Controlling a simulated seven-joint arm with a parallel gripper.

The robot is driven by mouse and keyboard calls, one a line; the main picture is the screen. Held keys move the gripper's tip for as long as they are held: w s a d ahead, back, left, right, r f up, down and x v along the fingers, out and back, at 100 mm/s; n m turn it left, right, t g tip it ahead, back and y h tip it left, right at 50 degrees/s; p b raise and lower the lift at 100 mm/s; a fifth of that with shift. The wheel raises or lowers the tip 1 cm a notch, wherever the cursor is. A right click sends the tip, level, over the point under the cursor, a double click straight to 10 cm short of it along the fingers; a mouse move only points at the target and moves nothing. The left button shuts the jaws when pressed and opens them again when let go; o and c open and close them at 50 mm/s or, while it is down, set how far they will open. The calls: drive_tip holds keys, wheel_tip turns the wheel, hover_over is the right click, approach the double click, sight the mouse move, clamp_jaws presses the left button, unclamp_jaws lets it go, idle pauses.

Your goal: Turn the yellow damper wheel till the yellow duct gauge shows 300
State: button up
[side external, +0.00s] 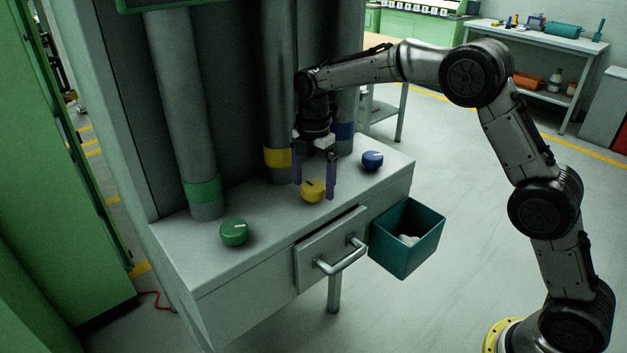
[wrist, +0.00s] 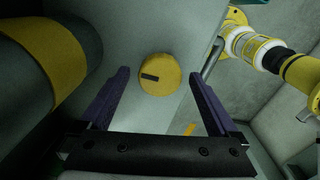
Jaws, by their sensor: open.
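The yellow damper wheel (side external: 312,191) sits on the grey bench top, in front of the duct with the yellow band (side external: 278,158). In the wrist view the yellow wheel (wrist: 160,75) shows a dark pointer mark on its face. My gripper (side external: 314,190) points down over the wheel, with its purple fingers open, one on each side of it in the side view. In the wrist view the fingers (wrist: 160,78) are spread wider than the wheel, with gaps at both sides. I see no contact. No gauge reading can be read in either view.
A green wheel (side external: 234,232) and a blue wheel (side external: 372,160) stand on the same bench (side external: 180,262). A drawer handle (side external: 342,258) sticks out in front. A teal bin (side external: 425,250) with pale contents hangs at the right. Ducts rise close behind my gripper.

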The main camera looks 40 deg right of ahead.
drive_tip(key=c, duration=1.4)
drive_tip(key=shift+o, duration=0.2)
